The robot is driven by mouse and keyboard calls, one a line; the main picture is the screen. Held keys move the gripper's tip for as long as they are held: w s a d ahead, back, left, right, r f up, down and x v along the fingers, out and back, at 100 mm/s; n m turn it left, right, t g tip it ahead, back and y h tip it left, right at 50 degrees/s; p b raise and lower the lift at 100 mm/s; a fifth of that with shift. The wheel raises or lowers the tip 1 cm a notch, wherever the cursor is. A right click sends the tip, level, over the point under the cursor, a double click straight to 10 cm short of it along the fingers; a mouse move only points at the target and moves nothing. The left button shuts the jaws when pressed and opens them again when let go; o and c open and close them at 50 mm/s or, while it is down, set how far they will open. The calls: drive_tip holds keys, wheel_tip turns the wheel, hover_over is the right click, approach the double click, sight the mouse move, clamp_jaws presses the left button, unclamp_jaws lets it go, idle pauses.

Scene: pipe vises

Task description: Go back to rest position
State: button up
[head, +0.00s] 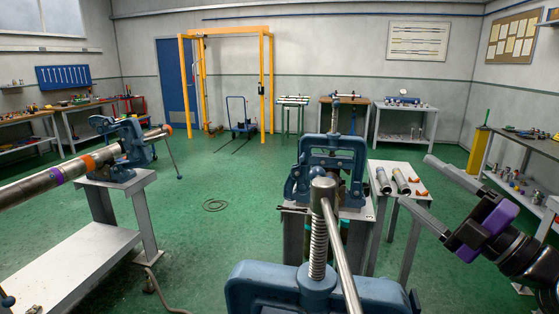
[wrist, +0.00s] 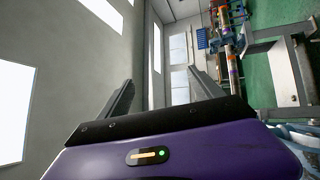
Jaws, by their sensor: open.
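My gripper (head: 416,181) is at the right of the head view, raised above the floor beside the small white table. Its two grey fingers point up and left from the purple and black body. In the wrist view the fingers (wrist: 160,92) stand apart with nothing between them. A blue pipe vise (head: 330,160) stands on a stand in the middle. Another blue vise (head: 262,287) with a screw and bar handle fills the near foreground. A third vise (head: 132,146) at left holds a long steel pipe (head: 38,186) with purple and orange bands.
A white table (head: 403,172) with short pipes and orange pieces stands beside the middle vise. A shelf unit (head: 545,148) with parts is along the right wall. A grey bench (head: 75,262) is at left. A yellow frame (head: 187,85) stands behind. Green floor lies open at centre left.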

drive_tip(key=s+r+m+t+h, duration=0.3)
drive_tip(key=s+m+t+h, duration=0.4)
drive_tip(key=s+m+t, duration=0.5)
drive_tip(key=s+a+f+m+g+h, duration=0.1)
drive_tip(key=s+f+m+g+h, duration=0.4)
drive_tip(key=f+m, duration=0.4)
drive_tip(key=s+a+f+m+g+h, duration=0.1)
drive_tip(key=s+f+m+g+h, duration=0.2)
drive_tip(key=s+f+m+h, duration=0.6)
drive_tip(key=s+a+f+n+g+y, duration=0.2)
drive_tip(key=s+f+g+y, duration=0.1)
drive_tip(key=s+f, duration=0.4)
drive_tip(key=s+a+f+n+g+y, duration=0.2)
drive_tip(key=s+f+y, duration=0.3)
drive_tip(key=s+f, duration=0.3)
drive_tip(key=s+n+g, duration=0.1)
drive_tip(key=s, duration=0.2)
drive_tip(key=shift+s+n+g, duration=0.2)
drive_tip(key=shift+n+g, duration=0.1)
drive_tip(key=shift+c, duration=0.5)
